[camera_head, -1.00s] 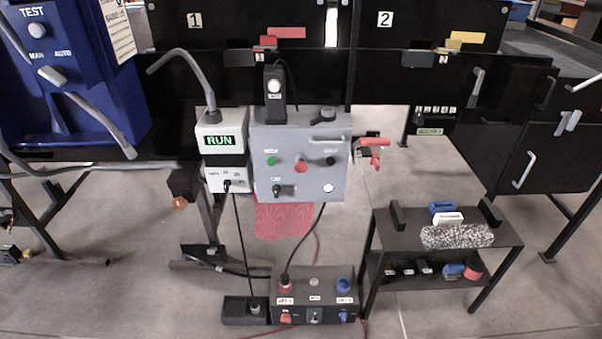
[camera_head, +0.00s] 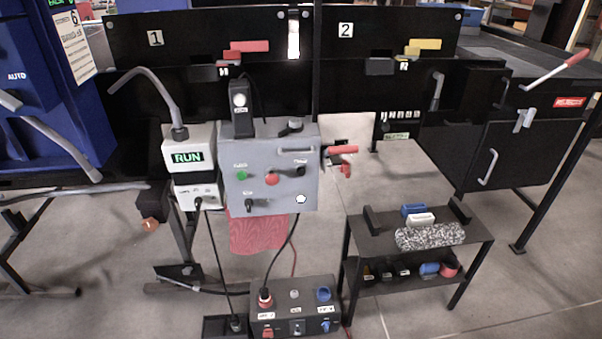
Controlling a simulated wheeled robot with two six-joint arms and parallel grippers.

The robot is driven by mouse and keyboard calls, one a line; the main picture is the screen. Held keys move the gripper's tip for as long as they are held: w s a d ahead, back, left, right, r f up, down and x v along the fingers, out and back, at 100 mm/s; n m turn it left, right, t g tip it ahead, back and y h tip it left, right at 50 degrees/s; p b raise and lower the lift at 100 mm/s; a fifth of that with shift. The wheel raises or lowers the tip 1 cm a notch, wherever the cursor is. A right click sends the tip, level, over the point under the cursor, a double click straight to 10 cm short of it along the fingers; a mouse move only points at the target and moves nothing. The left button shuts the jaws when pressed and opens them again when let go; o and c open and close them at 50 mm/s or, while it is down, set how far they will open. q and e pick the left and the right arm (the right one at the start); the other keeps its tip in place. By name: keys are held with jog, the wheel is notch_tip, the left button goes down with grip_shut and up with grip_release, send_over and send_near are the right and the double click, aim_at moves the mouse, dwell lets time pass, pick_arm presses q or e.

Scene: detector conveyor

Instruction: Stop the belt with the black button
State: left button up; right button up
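A grey control box (camera_head: 268,195) hangs in the middle of the view. On its front are a green button (camera_head: 241,176), a red button (camera_head: 271,179) and a black button (camera_head: 300,171) at the upper right. A black switch (camera_head: 250,204) and a white round part (camera_head: 301,198) sit lower on the same face. Left of the box, a display (camera_head: 187,157) reads RUN in green. Neither of my grippers is in view.
A small black table (camera_head: 375,247) with a speckled roll (camera_head: 430,236) stands at the right. A box with knobs (camera_head: 294,310) lies on the floor below. A blue machine (camera_head: 50,110) stands at the left. Open floor (camera_head: 400,310) lies in front.

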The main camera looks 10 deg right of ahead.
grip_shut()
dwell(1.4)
